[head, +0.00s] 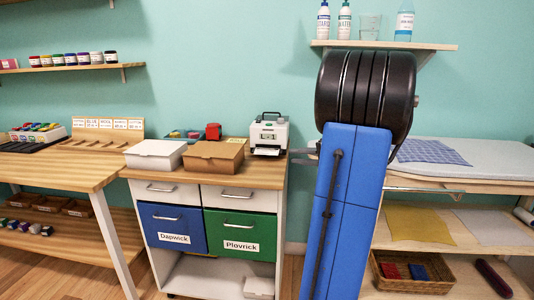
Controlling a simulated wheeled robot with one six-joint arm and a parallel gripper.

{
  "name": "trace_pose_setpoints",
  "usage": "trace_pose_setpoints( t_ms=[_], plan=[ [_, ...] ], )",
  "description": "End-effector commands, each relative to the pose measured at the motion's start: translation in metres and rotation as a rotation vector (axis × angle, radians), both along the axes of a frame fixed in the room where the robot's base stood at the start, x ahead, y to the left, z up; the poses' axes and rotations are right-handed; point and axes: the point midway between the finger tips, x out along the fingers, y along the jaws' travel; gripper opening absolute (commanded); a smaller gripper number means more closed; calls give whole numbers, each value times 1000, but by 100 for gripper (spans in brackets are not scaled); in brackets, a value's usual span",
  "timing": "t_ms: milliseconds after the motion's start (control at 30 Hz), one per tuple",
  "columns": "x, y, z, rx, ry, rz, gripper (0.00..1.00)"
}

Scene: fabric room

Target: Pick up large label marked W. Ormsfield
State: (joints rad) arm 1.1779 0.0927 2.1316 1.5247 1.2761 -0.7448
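I cannot make out a label marked W. Ormsfield in the head view. A white and grey label printer (268,134) stands at the right end of the wooden cabinet top, with a small pale yellow-green patch on its front that is too small to read. My large blue and black arm fills the middle right of the view. Small grey parts that may be my gripper (303,156) show at the arm's left edge, just right of the printer. The arm hides the rest, so its opening and any contents are unclear.
A white box (156,154) and a brown cardboard box (214,155) sit on the cabinet. Below are a blue drawer labelled Dapwick (173,229) and a green drawer labelled Plovrick (239,234). A wooden table (60,172) stands left; a padded table (480,158) stands right.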

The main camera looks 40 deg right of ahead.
Motion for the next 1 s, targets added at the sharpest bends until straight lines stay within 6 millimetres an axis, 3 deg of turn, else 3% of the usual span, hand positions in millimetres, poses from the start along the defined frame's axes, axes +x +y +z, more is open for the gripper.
trace_pose_setpoints(
  t_ms=[100,433,767,1000],
  plan=[
    [13,3,-3,0,0,2,24],
    [28,6,-6,0,-1,2,24],
    [66,13,-14,-2,0,2,24],
    [69,13,-15,-1,0,0,24]
  ],
)
